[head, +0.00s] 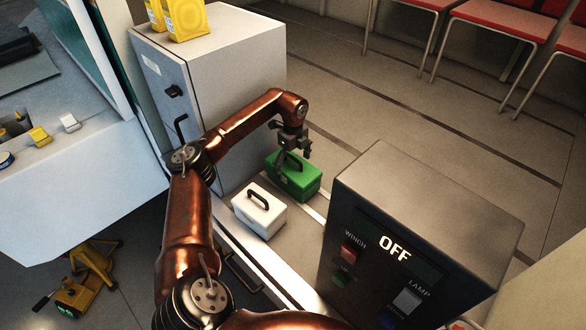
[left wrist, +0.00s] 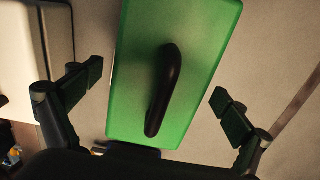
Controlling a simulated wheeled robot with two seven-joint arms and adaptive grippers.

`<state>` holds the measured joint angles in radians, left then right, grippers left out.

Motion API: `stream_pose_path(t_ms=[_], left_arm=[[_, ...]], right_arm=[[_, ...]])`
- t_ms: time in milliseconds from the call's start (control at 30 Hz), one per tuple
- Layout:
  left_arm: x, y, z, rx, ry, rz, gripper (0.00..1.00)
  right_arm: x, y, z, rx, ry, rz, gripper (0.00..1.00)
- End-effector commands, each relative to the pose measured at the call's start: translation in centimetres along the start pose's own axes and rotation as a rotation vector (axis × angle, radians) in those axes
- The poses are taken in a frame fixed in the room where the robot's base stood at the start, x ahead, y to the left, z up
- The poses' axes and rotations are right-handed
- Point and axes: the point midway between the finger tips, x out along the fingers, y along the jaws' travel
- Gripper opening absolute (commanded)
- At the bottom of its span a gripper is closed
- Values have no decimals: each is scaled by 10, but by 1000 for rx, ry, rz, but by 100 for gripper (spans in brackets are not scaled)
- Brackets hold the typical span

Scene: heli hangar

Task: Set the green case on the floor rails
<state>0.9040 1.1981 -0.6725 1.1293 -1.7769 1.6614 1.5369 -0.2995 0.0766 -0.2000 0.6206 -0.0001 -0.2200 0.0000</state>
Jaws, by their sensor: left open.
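The green case (head: 305,183) with a dark handle stands upright on the floor in the head view, between the grey cabinet and the control box. My left gripper (head: 293,152) is directly above it, pointing down. In the left wrist view the case's green lid (left wrist: 195,60) and dark handle (left wrist: 164,90) lie between the spread fingers of the open gripper (left wrist: 155,97). The fingers appear clear of the handle. Light strips that look like floor rails (head: 316,212) run by the case; its underside is hidden, so I cannot tell its exact contact. My right gripper is not in view.
A white case (head: 262,216) stands close on the left of the green one. A grey cabinet (head: 235,75) with yellow packs (head: 186,18) is behind. The dark control box (head: 420,215), reading OFF, is at right. Red chairs (head: 500,25) stand far back; open floor lies before them.

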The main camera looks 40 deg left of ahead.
Motion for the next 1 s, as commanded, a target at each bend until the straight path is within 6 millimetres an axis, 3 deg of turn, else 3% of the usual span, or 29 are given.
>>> stream_pose_path(t_ms=[300,500,1000], left_arm=[[-67,-1,0,0,-1,-5,95],[-97,-1,0,0,-1,-2,95],[-108,0,0,0,0,0,95]], right_arm=[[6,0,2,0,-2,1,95],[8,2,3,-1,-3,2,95],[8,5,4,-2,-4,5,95]])
